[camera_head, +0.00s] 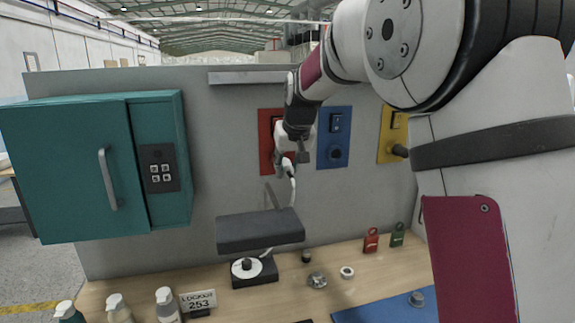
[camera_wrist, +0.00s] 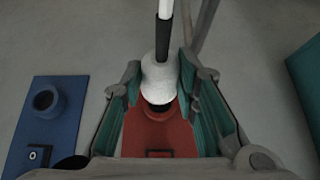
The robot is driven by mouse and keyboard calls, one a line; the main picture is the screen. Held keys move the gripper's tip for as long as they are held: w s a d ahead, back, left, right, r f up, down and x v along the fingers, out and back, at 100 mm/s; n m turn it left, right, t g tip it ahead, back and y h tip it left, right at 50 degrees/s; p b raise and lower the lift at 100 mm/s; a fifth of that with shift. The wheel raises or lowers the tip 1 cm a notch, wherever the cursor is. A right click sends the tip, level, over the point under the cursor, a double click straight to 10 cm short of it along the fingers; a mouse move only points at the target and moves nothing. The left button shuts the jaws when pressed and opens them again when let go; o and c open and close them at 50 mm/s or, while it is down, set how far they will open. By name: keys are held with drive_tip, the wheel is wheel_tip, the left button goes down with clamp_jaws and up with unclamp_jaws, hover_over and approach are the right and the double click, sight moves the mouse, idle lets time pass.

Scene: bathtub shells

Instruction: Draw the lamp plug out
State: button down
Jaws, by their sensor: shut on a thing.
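The lamp plug (camera_wrist: 160,82) is white with a black cord sleeve, and sits between my fingers in the wrist view. My gripper (camera_wrist: 162,88) is shut on it in front of the red socket panel (camera_wrist: 155,135). A dark round part shows between plug and panel; I cannot tell how far the plug is seated. In the head view my gripper (camera_head: 289,158) covers most of the red panel (camera_head: 266,130). The white cord (camera_head: 293,190) hangs from the plug toward the dark grey lamp (camera_head: 260,230) on the bench.
A blue panel (camera_head: 334,137) and a yellow panel (camera_head: 391,133) are right of the red one. A teal cabinet (camera_head: 70,165) hangs at left. Bottles (camera_head: 120,308), a lockout sign (camera_head: 198,300), padlocks (camera_head: 371,240) and small parts stand on the bench (camera_head: 370,275).

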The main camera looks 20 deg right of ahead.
drive_tip(key=shift+s+p, duration=1.45)
drive_tip(key=shift+s, duration=1.05)
